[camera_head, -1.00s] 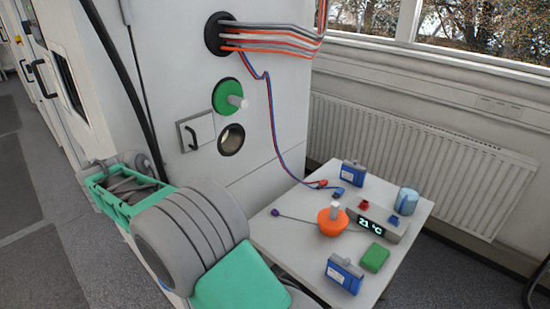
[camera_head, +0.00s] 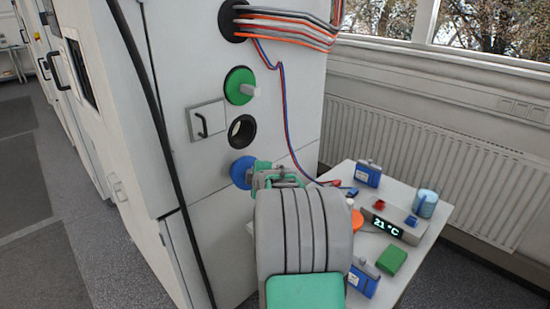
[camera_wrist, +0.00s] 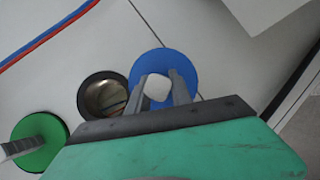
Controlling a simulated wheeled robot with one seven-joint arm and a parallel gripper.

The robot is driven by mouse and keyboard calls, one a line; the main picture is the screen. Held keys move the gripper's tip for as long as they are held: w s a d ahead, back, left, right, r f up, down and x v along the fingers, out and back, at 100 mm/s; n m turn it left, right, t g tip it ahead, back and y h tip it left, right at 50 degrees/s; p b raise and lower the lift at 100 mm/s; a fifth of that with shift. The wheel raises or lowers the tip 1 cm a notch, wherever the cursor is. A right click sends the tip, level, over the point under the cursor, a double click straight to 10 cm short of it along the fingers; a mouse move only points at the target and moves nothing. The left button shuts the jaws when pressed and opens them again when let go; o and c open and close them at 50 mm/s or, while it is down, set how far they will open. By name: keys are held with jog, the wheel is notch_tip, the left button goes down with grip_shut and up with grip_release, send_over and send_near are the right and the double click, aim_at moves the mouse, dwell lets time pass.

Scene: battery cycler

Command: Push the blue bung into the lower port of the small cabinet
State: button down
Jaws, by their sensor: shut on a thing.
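The blue bung (camera_head: 241,172) is a round disc with a pale knob, held in front of the white cabinet (camera_head: 275,130). My gripper (camera_wrist: 158,88) is shut on its knob, one finger on each side in the wrist view, with the blue disc (camera_wrist: 187,65) beyond the fingertips. The lower port (camera_head: 242,131) is an open, dark-rimmed round hole. In the head view the bung is below and slightly left of it. In the wrist view the port (camera_wrist: 102,95) is left of the bung, empty, its rim close to the disc's edge. I cannot tell the bung's distance from the wall.
A green bung (camera_head: 239,85) fills the port above. A small handled door (camera_head: 207,121) is left of the ports. Red and blue wires (camera_head: 286,110) hang at the right. A white table holds an orange bung (camera_head: 357,220), a temperature display (camera_head: 388,227) and blue packs (camera_head: 368,174).

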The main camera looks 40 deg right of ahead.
jog(key=s+d+r+t+b, duration=0.2)
jog(key=s+d+r+t, duration=0.15)
jog(key=d+r, duration=0.4)
jog(key=shift+t, duration=0.35)
jog(key=w+p, duration=0.1)
jog(key=w+a+r+p, duration=0.1)
jog(key=w, duration=0.1)
jog(key=w+r+p, duration=0.1)
jog(key=shift+w+a+p, duration=0.25)
jog(key=shift+a+p, duration=0.05)
jog(key=shift+b, duration=1.6)
jog(key=shift+w+b, duration=0.5)
jog(key=shift+w, duration=0.4)
jog(key=shift+f+b, duration=0.1)
jog(key=shift+b, duration=0.3)
jog(key=shift+b, duration=1.05)
dwell(0.5)
